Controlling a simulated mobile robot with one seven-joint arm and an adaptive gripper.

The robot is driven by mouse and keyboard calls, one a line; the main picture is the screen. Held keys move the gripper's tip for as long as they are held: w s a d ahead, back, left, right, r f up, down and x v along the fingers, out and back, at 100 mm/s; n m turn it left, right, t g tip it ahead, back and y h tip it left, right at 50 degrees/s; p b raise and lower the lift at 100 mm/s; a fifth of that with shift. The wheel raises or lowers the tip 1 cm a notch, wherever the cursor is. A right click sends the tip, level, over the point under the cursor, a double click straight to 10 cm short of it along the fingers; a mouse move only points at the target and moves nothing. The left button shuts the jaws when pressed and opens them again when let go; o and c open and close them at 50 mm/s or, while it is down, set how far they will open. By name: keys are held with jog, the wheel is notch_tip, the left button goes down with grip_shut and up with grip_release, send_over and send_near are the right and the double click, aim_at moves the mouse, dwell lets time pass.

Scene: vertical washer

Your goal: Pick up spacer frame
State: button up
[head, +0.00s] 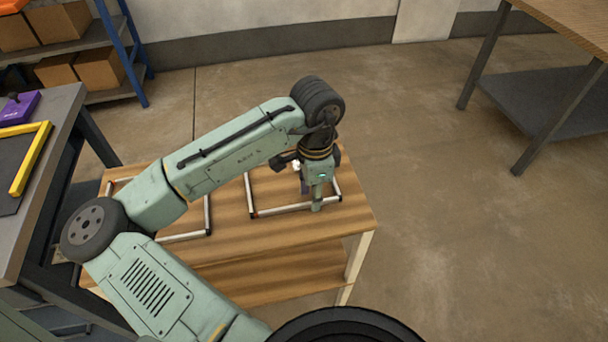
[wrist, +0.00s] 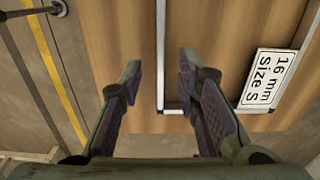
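Two thin metal spacer frames lie flat on a wooden table (head: 245,232). One spacer frame (head: 282,210) is at the right of the table in the head view, under my gripper (head: 311,201). The other frame (head: 185,237) is at the left, partly hidden by my arm. In the wrist view my gripper (wrist: 160,70) is open and empty, pointing down. A bar of the right spacer frame (wrist: 160,45) runs between the two fingers, with a frame corner near them. I cannot tell whether the fingertips reach down to the bar's height.
A white label (wrist: 270,78) reading "16 mm Size S" lies inside the frame's corner. A grey workbench (head: 45,175) with a yellow-edged frame (head: 33,160) stands at the left. Shelves with boxes (head: 60,22) are behind. Another table (head: 560,25) stands far right; open floor lies between.

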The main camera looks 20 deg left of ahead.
notch_tip(320, 180, down, 2)
grip_shut()
dwell(0.5)
